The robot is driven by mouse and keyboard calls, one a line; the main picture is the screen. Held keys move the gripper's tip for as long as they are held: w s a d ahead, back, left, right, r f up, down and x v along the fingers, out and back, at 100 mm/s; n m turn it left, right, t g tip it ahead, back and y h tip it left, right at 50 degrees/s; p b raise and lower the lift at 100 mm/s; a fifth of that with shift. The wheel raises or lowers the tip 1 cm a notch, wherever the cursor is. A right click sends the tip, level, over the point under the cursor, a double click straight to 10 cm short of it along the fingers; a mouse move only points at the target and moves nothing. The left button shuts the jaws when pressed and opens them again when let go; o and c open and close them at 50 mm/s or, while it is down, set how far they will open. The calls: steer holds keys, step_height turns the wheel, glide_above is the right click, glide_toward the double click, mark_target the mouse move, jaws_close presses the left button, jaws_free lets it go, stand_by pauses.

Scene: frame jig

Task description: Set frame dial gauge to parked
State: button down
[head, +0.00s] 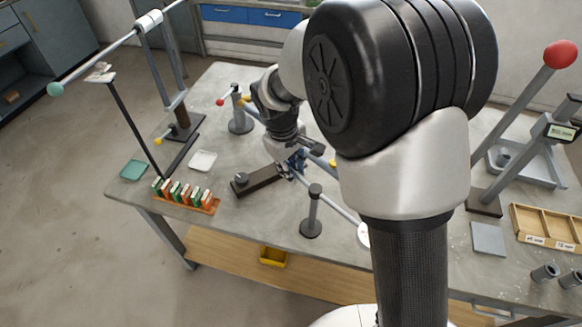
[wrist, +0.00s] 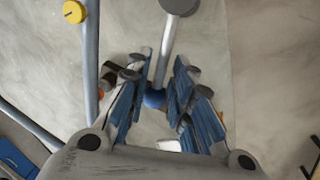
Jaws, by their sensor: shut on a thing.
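My gripper (head: 297,163) is low over the middle of the table, beside a dark block (head: 258,181) with a small round disc on top. In the wrist view, my gripper's blue-padded fingers (wrist: 161,80) are around a blue ball-shaped knob (wrist: 155,98). A grey rod (wrist: 168,45) runs from near the knob to a dark round cap (wrist: 180,5). The knob is hidden by the fingers in the head view. A box with a lit display (head: 561,132) stands on a slanted arm at the right. Which part is the dial gauge is unclear.
A short capped post (head: 313,208) stands close to my gripper. A rack of red and green pieces (head: 186,197) is at the left. A divided wooden tray (head: 545,228) is at the right.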

steer(key=shift+w, duration=0.1)
steer(key=c, duration=1.7)
jaws_free()
steer(key=shift+d, duration=0.1)
steer(key=shift+r, duration=0.1)
steer(key=r, duration=0.4)
steer(key=s+a+r, duration=0.1)
steer(key=r, duration=0.6)
steer(key=shift+s+a+r, duration=0.15)
steer(key=shift+a+r, duration=0.2)
steer(key=shift+r, duration=0.05)
